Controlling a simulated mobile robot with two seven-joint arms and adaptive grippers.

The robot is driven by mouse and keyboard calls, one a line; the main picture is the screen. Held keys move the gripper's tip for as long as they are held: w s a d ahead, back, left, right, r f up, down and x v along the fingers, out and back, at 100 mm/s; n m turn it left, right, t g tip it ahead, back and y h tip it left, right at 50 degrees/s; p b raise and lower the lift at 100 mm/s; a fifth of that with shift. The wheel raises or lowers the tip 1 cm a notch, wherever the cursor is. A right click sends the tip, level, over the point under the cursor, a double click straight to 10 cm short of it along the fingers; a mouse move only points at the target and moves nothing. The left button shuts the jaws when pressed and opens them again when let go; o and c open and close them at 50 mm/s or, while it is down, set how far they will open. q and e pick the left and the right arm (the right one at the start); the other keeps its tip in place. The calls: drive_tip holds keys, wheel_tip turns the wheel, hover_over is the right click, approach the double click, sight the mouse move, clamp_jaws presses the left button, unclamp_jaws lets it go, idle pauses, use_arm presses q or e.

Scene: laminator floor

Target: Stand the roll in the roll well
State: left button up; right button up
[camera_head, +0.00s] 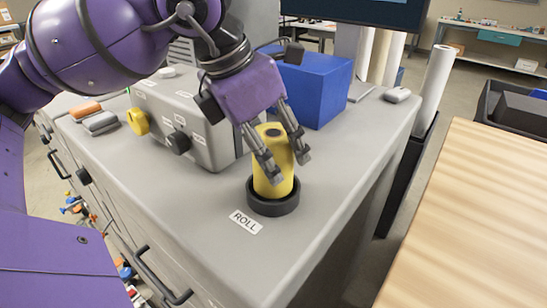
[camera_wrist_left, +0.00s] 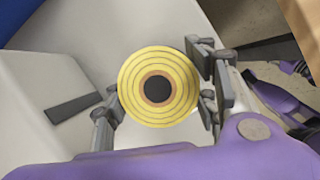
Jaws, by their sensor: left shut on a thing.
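The yellow roll (camera_head: 270,185) stands upright in the head view, with its lower end inside the black ring of the roll well (camera_head: 274,207). A label reading ROLL lies in front of the well. My left gripper (camera_head: 283,165) comes down from above and is shut on the roll, with its fingers on either side. In the left wrist view the roll's round end (camera_wrist_left: 158,88) shows yellow rings and a dark core between the fingers. The well is hidden there. Whether the roll touches the well's floor cannot be seen. My right gripper is not in view.
A wooden table (camera_head: 470,210) lies to the right, across a gap. The grey top right of the well is clear.

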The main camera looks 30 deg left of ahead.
use_arm(q)
drive_tip(key=shift+s+f, duration=0.1)
drive_tip(key=shift+f, duration=1.4)
drive_tip(key=o, duration=1)
drive_tip(key=shift+o, duration=1.6)
drive_tip(key=shift+r, duration=0.45)
drive_tip(key=v, duration=1)
drive_tip(key=shift+s+r, duration=0.1)
drive_tip(key=shift+r, duration=0.1)
drive_tip(key=shift+s+a+r, duration=0.2)
drive_tip(key=shift+s+r, duration=0.05)
drive_tip(key=shift+r, duration=0.4)
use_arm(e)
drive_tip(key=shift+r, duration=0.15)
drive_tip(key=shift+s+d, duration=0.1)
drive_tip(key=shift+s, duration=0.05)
